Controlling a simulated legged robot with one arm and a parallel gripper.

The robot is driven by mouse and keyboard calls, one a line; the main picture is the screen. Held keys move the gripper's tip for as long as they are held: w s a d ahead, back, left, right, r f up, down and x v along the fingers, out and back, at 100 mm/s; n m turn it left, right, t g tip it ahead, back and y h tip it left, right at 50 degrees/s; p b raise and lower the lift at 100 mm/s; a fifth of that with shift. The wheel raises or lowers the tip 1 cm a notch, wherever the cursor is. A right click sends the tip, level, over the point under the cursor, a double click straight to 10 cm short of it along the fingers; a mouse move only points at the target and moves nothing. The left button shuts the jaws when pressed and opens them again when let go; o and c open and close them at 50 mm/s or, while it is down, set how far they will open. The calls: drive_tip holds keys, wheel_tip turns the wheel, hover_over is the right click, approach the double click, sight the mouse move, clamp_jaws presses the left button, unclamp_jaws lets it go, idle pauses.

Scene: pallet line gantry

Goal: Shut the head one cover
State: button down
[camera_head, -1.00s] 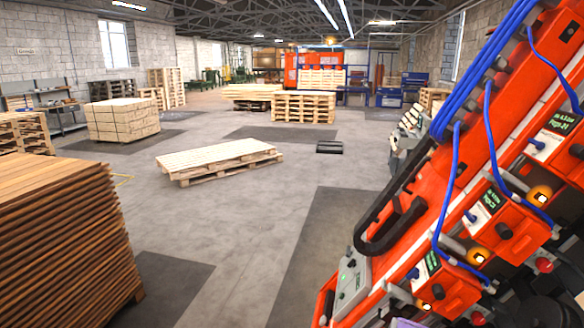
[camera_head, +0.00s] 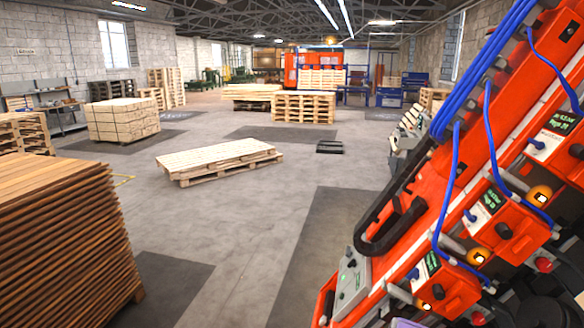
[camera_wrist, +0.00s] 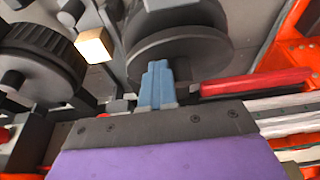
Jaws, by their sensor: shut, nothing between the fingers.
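An orange machine (camera_head: 440,215) with several boxed heads slants across the right of the head view. The lowest head box (camera_head: 447,284) has a small green display and a lit amber lamp. I cannot tell which head is head one, nor make out its cover for sure. In the wrist view my gripper (camera_wrist: 158,72) shows as two blue-grey fingers pressed together, empty, in front of a dark round disc (camera_wrist: 178,45). I cannot tell whether they touch it. A purple panel with a black bolted edge fills the bottom and hides what lies below. My gripper is not seen in the head view.
In the wrist view a red bar (camera_wrist: 256,82) lies right of the fingers and a dark ribbed wheel (camera_wrist: 38,62) stands left. Blue hoses (camera_head: 488,125) hang over the machine. A plank stack (camera_head: 62,235) stands at left. A low pallet (camera_head: 218,160) lies on open floor.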

drive_tip(key=shift+f, duration=0.1)
drive_tip(key=shift+s+d+f, duration=0.35)
drive_tip(key=shift+s+d, duration=0.05)
drive_tip(key=shift+d, duration=0.15)
drive_tip(key=shift+s+d+f, duration=0.3)
drive_tip(key=shift+s+d, duration=0.1)
drive_tip(key=shift+d, duration=0.1)
drive_tip(key=shift+w+a+r, duration=0.3)
drive_tip(key=shift+a+r, duration=0.1)
drive_tip(key=shift+a, duration=0.3)
drive_tip(key=w+a+r+p, duration=0.1)
drive_tip(key=a+r, duration=0.3)
drive_tip(key=a, duration=0.3)
drive_tip(key=shift+w+p, duration=0.25)
drive_tip(key=shift+p, duration=0.15)
idle(0.5)
